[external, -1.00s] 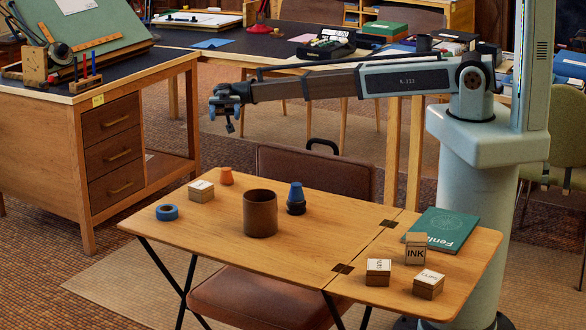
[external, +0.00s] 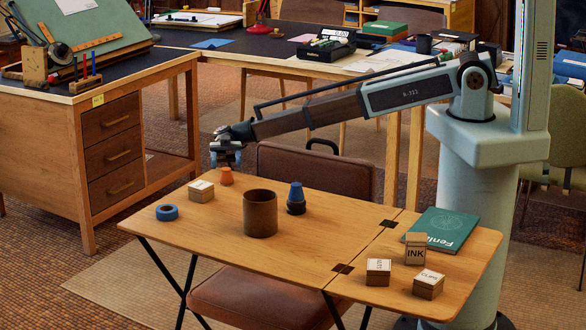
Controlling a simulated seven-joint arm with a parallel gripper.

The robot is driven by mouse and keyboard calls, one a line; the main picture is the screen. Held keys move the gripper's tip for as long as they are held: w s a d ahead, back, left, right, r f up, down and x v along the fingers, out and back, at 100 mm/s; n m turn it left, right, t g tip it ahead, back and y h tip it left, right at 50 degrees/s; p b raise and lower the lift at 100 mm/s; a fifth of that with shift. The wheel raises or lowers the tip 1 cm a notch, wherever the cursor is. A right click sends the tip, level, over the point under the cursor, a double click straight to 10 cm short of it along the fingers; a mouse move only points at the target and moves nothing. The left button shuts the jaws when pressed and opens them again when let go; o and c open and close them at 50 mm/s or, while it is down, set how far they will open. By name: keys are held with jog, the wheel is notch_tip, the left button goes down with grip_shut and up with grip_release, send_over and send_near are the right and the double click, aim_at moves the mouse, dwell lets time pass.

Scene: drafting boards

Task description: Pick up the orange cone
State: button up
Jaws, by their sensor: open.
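The small orange cone (external: 226,177) stands upright near the back left edge of the wooden folding table (external: 318,255). My gripper (external: 226,164) hangs just above the cone in the picture, fingers pointing down. It is open and holds nothing. The exact gap between the fingertips and the cone cannot be told from this single view.
A labelled box (external: 201,191) stands close left of the cone, with blue tape (external: 167,212) in front. A brown cup (external: 260,213) and a blue cone on a dark base (external: 296,198) are to the right. Labelled boxes (external: 378,272) and a green book (external: 440,231) lie farther right.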

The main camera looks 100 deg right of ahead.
aim_at(226, 168)
jog(key=shift+w+a+r, duration=0.1)
jog(key=shift+w+a, duration=0.1)
jog(key=shift+a, duration=0.95)
jog(key=shift+w+a, duration=0.2)
jog(key=shift+a, duration=0.95)
jog(key=shift+w+a+r, duration=0.1)
jog(key=shift+w+a, duration=0.1)
jog(key=shift+a, duration=0.95)
jog(key=shift+c, duration=0.4)
jog(key=c, duration=0.9)
